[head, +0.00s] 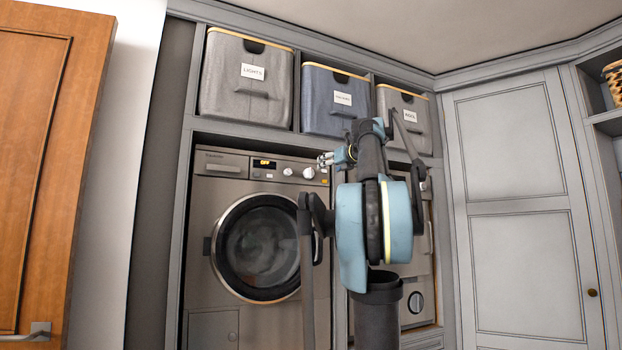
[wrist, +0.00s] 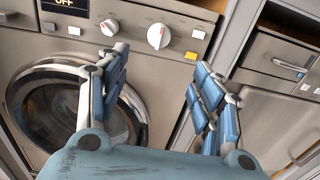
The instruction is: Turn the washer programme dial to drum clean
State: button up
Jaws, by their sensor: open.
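The washer (head: 205,250) stands in the left bay of the grey cabinet, its round glass door shut. Its panel has a display (head: 264,163) that reads "OFF". Two white knobs sit to the right of the display: a smaller knob (wrist: 110,27) and a larger dial (wrist: 158,36) with a red mark. The dial also shows in the head view (head: 308,173). I cannot read any programme labels around it. My gripper (wrist: 160,64) is open and empty, its fingers pointing at the panel. The dial lies beyond and between the fingertips, apparently untouched.
A second appliance (wrist: 285,95) stands right of the washer, behind a cabinet divider. Several fabric bins (head: 245,100) sit on the shelf above. A wooden door (head: 45,150) is at the left. Small buttons (wrist: 191,55) flank the knobs.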

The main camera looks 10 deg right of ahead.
aim_at(311, 173)
jog(key=x, duration=1.7)
jog(key=shift+f, duration=0.15)
jog(key=shift+s, duration=0.1)
jog(key=c, duration=1.1)
